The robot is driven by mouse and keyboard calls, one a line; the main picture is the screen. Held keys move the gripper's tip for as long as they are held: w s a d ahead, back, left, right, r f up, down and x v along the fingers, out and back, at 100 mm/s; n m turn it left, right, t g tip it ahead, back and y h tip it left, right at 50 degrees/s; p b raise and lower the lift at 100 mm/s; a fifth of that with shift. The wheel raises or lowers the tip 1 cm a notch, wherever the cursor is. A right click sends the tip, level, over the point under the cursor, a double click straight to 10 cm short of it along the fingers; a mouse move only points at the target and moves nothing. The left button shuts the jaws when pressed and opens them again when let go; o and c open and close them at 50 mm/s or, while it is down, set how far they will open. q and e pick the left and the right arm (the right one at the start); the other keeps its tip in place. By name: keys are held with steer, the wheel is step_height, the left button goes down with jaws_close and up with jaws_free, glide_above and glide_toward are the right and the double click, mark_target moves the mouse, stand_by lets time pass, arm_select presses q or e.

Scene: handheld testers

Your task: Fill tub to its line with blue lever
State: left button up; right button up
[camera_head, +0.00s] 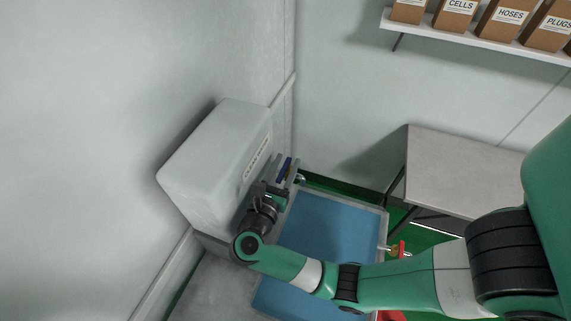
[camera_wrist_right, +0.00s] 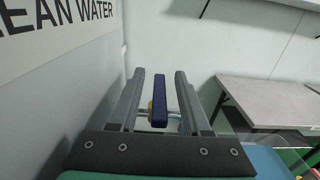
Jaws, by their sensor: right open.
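The blue lever (camera_head: 286,168) is on a tap by the front of the white tank, near the room's corner. In the right wrist view the lever (camera_wrist_right: 159,98) stands upright between the two grey fingers. My right gripper (camera_head: 287,161) is open, its fingers on either side of the lever, with visible gaps; the right wrist view shows it (camera_wrist_right: 160,76) too. The tub (camera_head: 352,204) lies below, with a grey rim and a flat blue inside. I cannot make out its line or the water level. My right arm covers part of the tub. My left gripper is out of view.
The white tank (camera_head: 213,160) is beside the wall; its label reads "CLEAN WATER" in part. A red handle (camera_head: 402,249) sits at the tub's right side. A grey table (camera_head: 455,170) stands right of it. A shelf (camera_head: 480,38) with labelled boxes is at upper right.

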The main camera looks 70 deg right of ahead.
jaws_close()
stand_by(0.4)
stand_by(1.0)
